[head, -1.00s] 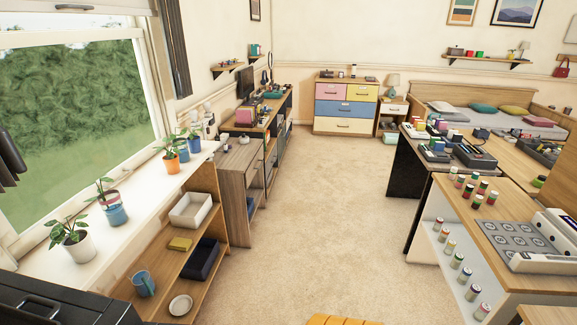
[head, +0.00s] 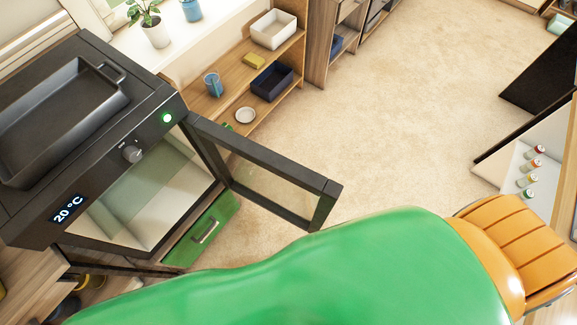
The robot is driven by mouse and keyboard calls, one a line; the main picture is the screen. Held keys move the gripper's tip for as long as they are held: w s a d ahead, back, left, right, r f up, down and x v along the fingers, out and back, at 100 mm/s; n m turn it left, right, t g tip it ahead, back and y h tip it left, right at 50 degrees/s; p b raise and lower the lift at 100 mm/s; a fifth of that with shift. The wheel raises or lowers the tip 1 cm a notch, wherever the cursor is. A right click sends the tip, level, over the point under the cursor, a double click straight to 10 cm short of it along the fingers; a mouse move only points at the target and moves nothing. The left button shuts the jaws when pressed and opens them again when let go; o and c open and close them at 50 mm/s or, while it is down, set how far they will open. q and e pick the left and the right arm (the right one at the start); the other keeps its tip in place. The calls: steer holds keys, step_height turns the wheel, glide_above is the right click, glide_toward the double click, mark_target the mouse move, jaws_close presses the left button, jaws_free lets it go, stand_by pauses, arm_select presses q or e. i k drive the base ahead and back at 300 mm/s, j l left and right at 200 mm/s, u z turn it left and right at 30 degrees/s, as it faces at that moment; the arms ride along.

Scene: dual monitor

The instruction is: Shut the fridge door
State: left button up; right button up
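A black box-shaped appliance (head: 150,125), apparently the fridge, stands at the left with a knob, a lit green button and a "20 °C" display. Its glass door (head: 270,162), framed in black, stands wide open. The door is hinged at the right side of the front and swings out over the carpet. The pale inside shows no items. A large green rounded form fills the bottom of the picture, with an orange slatted piece at its right end. It hides the floor there. Neither gripper is visible.
A black tray (head: 60,115) lies on top of the appliance. A green drawer (head: 203,228) is below it. Wooden shelves (head: 195,104) stand behind the door, with a mug, plate and boxes. Carpet (head: 400,120) is clear to the right of the door.

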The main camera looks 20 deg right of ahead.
mark_target(207, 132)
steer(key=l+u, duration=0.45)
steer(key=l, duration=0.2)
steer(key=l+u, duration=0.4)
steer(key=l, duration=0.3)
steer(key=k+l+u, duration=0.1)
steer(key=l+u, duration=0.35)
steer(key=l, duration=0.2)
steer(key=l+u, duration=0.45)
steer(key=k+l+u, duration=0.15)
steer(key=l+u, duration=0.25)
steer(key=k+j+u, duration=0.15)
steer(key=j, duration=0.35)
steer(key=i, duration=0.05)
